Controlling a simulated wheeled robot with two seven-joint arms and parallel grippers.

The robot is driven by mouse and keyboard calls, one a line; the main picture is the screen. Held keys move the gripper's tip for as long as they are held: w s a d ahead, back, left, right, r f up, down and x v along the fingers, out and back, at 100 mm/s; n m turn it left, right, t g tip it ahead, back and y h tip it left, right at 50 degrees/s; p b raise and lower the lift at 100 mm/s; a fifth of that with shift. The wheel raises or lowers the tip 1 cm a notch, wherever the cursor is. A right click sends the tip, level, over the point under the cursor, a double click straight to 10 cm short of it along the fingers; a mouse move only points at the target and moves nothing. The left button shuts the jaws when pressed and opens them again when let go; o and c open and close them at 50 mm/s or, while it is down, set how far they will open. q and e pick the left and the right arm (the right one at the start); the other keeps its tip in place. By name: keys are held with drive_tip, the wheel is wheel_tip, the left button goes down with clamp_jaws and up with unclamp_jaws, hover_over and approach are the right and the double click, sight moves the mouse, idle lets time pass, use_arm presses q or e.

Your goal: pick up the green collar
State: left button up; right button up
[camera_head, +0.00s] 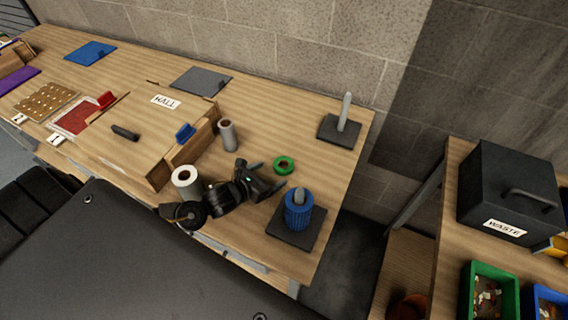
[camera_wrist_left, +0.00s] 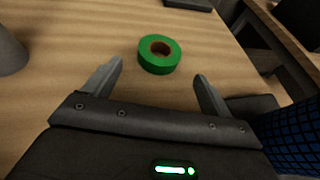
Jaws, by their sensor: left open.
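The green collar (camera_head: 284,165) is a short ring with a brown inner core, lying flat on the wooden table. It also shows in the left wrist view (camera_wrist_left: 160,62), ahead of the fingers and roughly between their lines. My left gripper (camera_head: 268,179) is open and empty, with its fingertips just short of the collar and apart from it. The two fingers show in the left wrist view (camera_wrist_left: 154,80), spread wide. My right gripper is not in view.
A blue ribbed cylinder (camera_head: 298,214) on a dark base stands close to my left gripper's right. A grey roll (camera_head: 228,135) and a white roll (camera_head: 186,181) stand to the left. A grey post (camera_head: 345,112) on a dark base stands at the back right.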

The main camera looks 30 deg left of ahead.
sight(280, 167)
use_arm(q)
drive_tip(key=shift+w+d+f, duration=0.1)
drive_tip(key=shift+w+f, duration=0.05)
drive_tip(key=shift+w, duration=0.15)
drive_tip(key=shift+w+p, duration=0.5)
drive_tip(key=p+x, duration=0.1)
drive_tip(key=x, duration=0.2)
drive_tip(key=shift+w+p, duration=0.25)
drive_tip(key=shift+p, duration=0.05)
drive_tip(key=shift+w+d+f, duration=0.1)
drive_tip(key=shift+w+d, duration=0.05)
drive_tip(key=shift+w, duration=0.25)
drive_tip(key=c, duration=1)
drive_tip(key=shift+c, duration=0.2)
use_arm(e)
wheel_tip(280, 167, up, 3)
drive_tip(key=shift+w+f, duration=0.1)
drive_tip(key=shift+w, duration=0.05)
use_arm(q)
wheel_tip(280, 167, up, 10)
drive_tip(key=b, duration=0.2)
drive_tip(key=shift+b, duration=0.3)
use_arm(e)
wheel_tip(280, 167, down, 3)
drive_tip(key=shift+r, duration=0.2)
